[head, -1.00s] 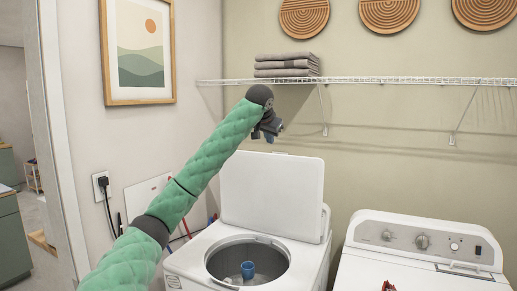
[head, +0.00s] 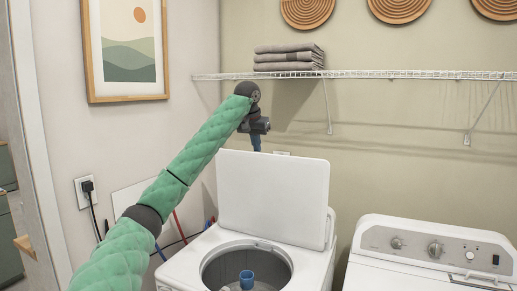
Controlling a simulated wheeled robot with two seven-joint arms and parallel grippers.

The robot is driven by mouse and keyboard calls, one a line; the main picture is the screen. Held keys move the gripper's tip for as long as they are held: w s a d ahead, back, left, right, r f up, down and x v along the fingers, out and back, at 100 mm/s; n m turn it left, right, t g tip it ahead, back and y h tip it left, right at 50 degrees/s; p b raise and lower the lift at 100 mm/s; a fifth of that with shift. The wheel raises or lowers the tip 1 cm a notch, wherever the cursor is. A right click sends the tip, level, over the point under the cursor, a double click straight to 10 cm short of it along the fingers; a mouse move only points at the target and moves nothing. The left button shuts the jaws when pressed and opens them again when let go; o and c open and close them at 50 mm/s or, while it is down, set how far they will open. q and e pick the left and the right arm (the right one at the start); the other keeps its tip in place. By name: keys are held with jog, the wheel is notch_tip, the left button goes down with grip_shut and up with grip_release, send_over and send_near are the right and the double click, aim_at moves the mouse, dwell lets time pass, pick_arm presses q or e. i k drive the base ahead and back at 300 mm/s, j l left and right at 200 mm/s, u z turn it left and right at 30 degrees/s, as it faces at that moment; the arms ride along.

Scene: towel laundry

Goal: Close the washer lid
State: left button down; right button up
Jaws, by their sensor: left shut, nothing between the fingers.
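The washer (head: 185,272) stands at the bottom centre of the head view. Its white lid (head: 273,195) is open and stands upright at the back of the opening. The round drum with a blue agitator (head: 247,279) shows below it. My left gripper (head: 256,148) is shut and empty, fingers pointing down, just above or behind the lid's top edge near its left part. I cannot tell whether it touches the lid. My right gripper is not in view.
A white dryer (head: 420,262) with knobs stands to the right of the washer. A wire shelf (head: 400,74) with folded grey towels (head: 288,57) runs along the wall above. A framed picture (head: 126,45) and a plugged outlet (head: 86,188) are on the left wall.

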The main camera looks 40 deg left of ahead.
aim_at(283, 199)
jog(key=i+j, duration=0.9)
jog(key=j, duration=0.15)
